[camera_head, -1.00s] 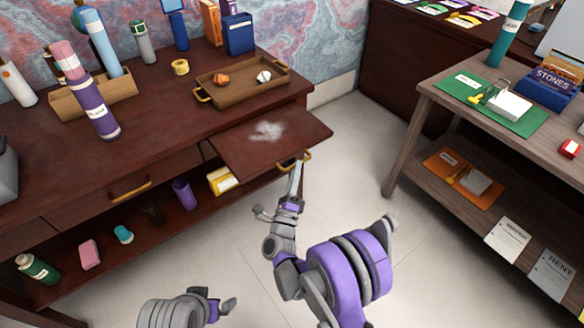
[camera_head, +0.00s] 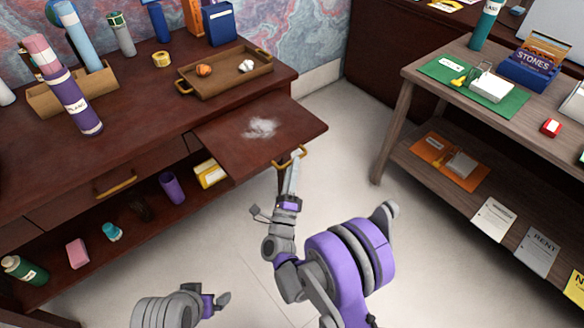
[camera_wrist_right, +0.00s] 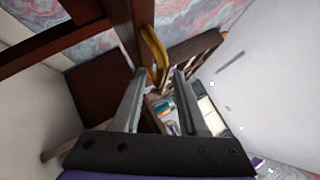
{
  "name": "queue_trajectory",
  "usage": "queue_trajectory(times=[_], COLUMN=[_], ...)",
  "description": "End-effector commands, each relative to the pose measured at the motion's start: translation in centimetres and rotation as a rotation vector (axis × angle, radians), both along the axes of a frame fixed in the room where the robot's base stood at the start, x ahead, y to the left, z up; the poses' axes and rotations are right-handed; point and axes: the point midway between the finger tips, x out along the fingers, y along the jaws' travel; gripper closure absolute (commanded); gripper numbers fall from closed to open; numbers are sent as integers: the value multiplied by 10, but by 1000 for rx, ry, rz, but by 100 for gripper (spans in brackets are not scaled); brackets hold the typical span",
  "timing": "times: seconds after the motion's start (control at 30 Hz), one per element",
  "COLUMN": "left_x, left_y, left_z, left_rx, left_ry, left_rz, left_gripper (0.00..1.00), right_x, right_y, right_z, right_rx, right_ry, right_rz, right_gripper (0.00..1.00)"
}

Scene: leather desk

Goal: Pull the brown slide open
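The brown slide (camera_head: 225,140) juts out from the right part of the dark red-brown desk, with a patch of white powder on top. Its gold handle (camera_head: 281,161) is on the front edge and also shows in the right wrist view (camera_wrist_right: 154,55). My right gripper (camera_head: 292,172) is at this handle. In the right wrist view its two fingers (camera_wrist_right: 161,75) stand apart, with the handle at the left fingertip; I cannot tell whether they touch. My left gripper (camera_head: 222,302) is low in the head view, away from the desk, and its finger gap is not clear.
A brown tray (camera_head: 205,92) with small items stands on the desk (camera_head: 140,130) behind the slide. A closed drawer with a gold handle (camera_head: 115,186) is to the left. A lower shelf holds a purple cup (camera_head: 172,188). A wooden table (camera_head: 420,90) stands right; the floor between is clear.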

Motion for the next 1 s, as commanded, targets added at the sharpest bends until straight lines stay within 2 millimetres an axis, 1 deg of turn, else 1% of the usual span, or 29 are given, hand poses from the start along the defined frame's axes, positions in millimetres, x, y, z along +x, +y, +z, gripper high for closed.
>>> queue_trajectory(times=[0.27,0.37,0.47,0.77,0.9,1.0], left_x=[0,0,0,0,3,4], left_y=[0,0,0,0,0,0], left_z=[0,0,-1,-5,-26,-32], left_rx=[0,0,0,0,0,0], left_ry=[0,0,0,2,8,10], left_rz=[0,0,0,0,0,0], left_gripper=[0,0,0,0,0,0], right_x=[0,-4,-16,-73,-87,-93], right_y=[0,2,5,18,21,23], right_z=[0,-2,-8,-32,-42,-43], right_rx=[0,0,1,2,1,1], right_ry=[0,-1,0,0,2,0], right_rz=[0,1,2,2,2,2], right_gripper=[55,55,55,55,55,55])
